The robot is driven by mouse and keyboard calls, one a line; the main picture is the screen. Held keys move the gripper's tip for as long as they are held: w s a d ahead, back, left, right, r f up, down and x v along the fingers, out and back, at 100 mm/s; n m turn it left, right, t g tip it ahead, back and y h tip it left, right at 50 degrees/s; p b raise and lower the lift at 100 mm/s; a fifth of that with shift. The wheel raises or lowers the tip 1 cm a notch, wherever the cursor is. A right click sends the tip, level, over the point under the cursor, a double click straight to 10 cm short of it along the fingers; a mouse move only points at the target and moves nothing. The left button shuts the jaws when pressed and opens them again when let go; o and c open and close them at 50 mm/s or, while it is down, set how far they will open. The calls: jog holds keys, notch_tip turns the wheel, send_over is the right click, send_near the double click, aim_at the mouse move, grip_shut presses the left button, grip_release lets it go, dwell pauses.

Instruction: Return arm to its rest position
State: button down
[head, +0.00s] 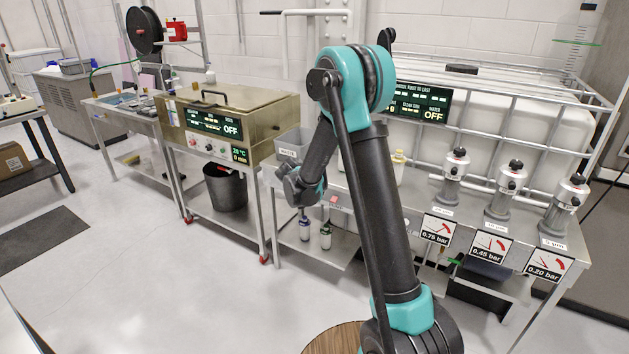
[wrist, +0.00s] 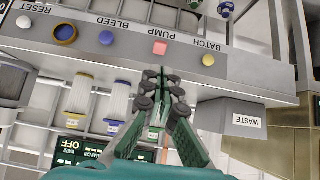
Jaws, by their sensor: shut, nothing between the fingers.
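My arm (head: 385,210) stands at the centre right of the head view. Its upper link rises to a teal elbow (head: 345,80), and the forearm folds away and down to the wrist (head: 305,185) near the bench's front edge. In the wrist view my gripper (wrist: 163,76) has its dark fingers together, with nothing between them. The fingertips show in front of the bench's button panel (wrist: 130,58), close to a pink square button (wrist: 160,48); I cannot tell whether they touch it. The fingers are not clear in the head view.
The bench carries a grey WASTE bin (wrist: 232,118), also in the head view (head: 290,145), and several filter housings (head: 505,185). Gauge cards (head: 490,248) hang at its front. A caged white tank (head: 510,120) stands behind. Left is a steel bath (head: 235,115). The floor (head: 130,270) at front left is clear.

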jog(key=s+d+r+n+g+y, duration=0.15)
jog(key=s+d, duration=0.25)
jog(key=s, duration=0.5)
jog(key=s+d+r+n+g+y, duration=0.1)
jog(key=s+d+r+n, duration=0.2)
jog(key=s, duration=0.5)
jog(key=s+d+f+n+y, duration=0.1)
jog(key=s+f+n+y, duration=0.1)
jog(key=s, duration=1.9)
jog(key=shift+s+f+n+g+y, duration=0.35)
jog(key=shift+f+y, duration=0.1)
jog(key=shift+f, duration=0.2)
jog(key=shift+d, duration=0.1)
